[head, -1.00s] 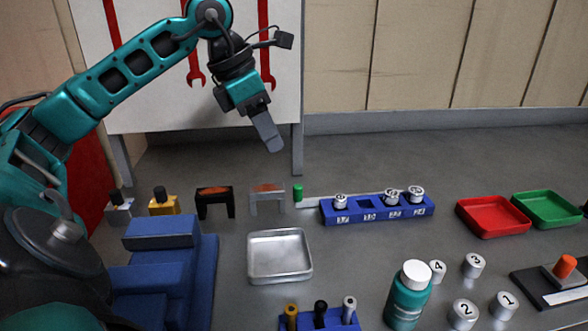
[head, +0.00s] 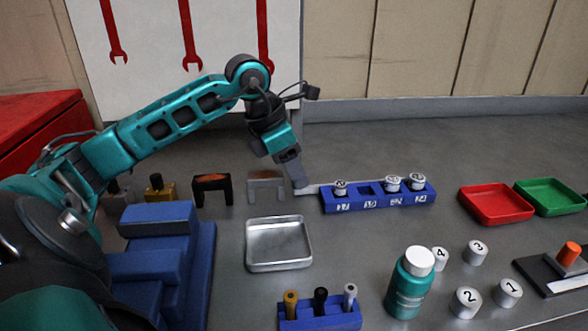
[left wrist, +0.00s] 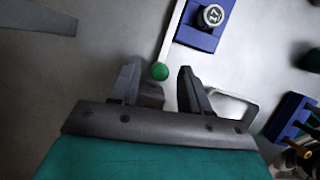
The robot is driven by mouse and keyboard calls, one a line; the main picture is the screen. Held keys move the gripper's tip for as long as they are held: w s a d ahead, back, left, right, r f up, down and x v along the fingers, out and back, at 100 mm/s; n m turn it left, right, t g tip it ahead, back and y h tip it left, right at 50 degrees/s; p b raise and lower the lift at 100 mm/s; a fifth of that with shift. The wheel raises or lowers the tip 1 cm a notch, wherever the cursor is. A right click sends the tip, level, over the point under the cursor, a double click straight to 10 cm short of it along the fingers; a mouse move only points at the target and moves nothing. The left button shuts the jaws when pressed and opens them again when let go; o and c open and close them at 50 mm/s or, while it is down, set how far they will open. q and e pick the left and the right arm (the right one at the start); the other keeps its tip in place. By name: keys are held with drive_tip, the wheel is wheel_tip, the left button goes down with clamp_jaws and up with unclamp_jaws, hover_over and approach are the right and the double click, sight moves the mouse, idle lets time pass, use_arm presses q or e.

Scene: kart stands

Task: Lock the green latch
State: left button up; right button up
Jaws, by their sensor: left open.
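The green latch knob (left wrist: 160,71) shows in the left wrist view at the end of a thin pale bar (left wrist: 171,34) that runs to the blue block (left wrist: 198,38). In the head view the bar (head: 312,189) shows left of the blue block (head: 378,198), and my gripper hides the knob. My left gripper (head: 300,184) is open and points down over the knob's place. In the left wrist view the knob appears between the tips of my left gripper (left wrist: 160,82); I cannot tell whether they touch it. My right gripper is not in view.
A grey bracket (head: 266,178) stands just left of my gripper, with a black bracket (head: 199,192) beyond it. A metal tray (head: 279,265) lies in front. Several numbered cylinders sit in the blue block. Red tray (head: 496,221) and green tray (head: 550,210) are at right.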

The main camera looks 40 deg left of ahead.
use_arm(q)
drive_tip(key=shift+f, duration=0.15)
drive_tip(key=shift+c, duration=0.2)
clamp_jaws()
idle(0.4)
